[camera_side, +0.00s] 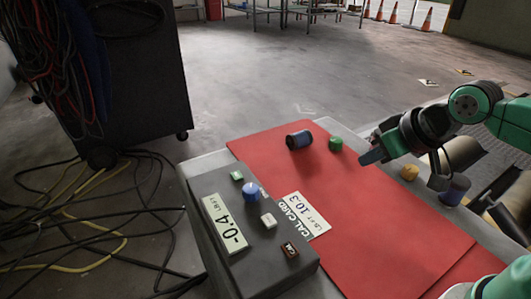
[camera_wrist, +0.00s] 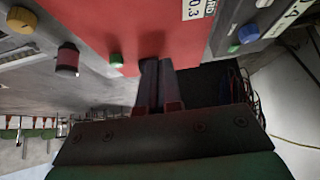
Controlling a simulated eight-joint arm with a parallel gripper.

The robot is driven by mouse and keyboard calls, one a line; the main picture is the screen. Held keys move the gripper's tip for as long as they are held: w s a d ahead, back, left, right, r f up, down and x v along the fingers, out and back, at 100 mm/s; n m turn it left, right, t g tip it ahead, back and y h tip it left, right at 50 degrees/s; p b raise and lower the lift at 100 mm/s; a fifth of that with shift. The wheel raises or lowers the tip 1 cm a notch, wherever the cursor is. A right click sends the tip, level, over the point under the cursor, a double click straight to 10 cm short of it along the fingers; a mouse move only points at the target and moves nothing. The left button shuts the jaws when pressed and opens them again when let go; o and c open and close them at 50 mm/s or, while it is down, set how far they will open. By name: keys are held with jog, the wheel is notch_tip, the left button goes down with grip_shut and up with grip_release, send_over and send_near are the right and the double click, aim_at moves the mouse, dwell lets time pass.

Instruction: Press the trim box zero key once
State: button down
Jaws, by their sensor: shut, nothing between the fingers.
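The trim box (camera_side: 245,225) is a grey box on the near left part of the bench in the side view. Its display (camera_side: 225,222) reads -0.4 LB-FT. On its top are a green key (camera_side: 237,176), a blue knob (camera_side: 250,191), a white key (camera_side: 268,220) and a dark red key (camera_side: 289,249); their lettering is too small to read surely. In the wrist view the box (camera_wrist: 270,25) is at the upper right, partly cut off. My gripper (camera_side: 371,157) is shut and empty over the red mat's right side, well apart from the box; its fingers show in the wrist view (camera_wrist: 156,68).
A red mat (camera_side: 370,230) covers much of the bench. A dark cylinder (camera_side: 299,140), a green piece (camera_side: 336,144), a yellow piece (camera_side: 410,172) and another cylinder (camera_side: 455,190) stand around. Cables (camera_side: 90,220) lie on the floor.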

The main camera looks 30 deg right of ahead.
notch_tip(320, 180, up, 6)
jog(key=f+m+g, duration=0.1)
jog(key=m+g, duration=0.6)
jog(key=m, duration=1.1)
send_over(269, 219)
jog(key=shift+r, duration=0.25)
notch_tip(269, 219, down, 14)
jog(key=shift+f, duration=0.1)
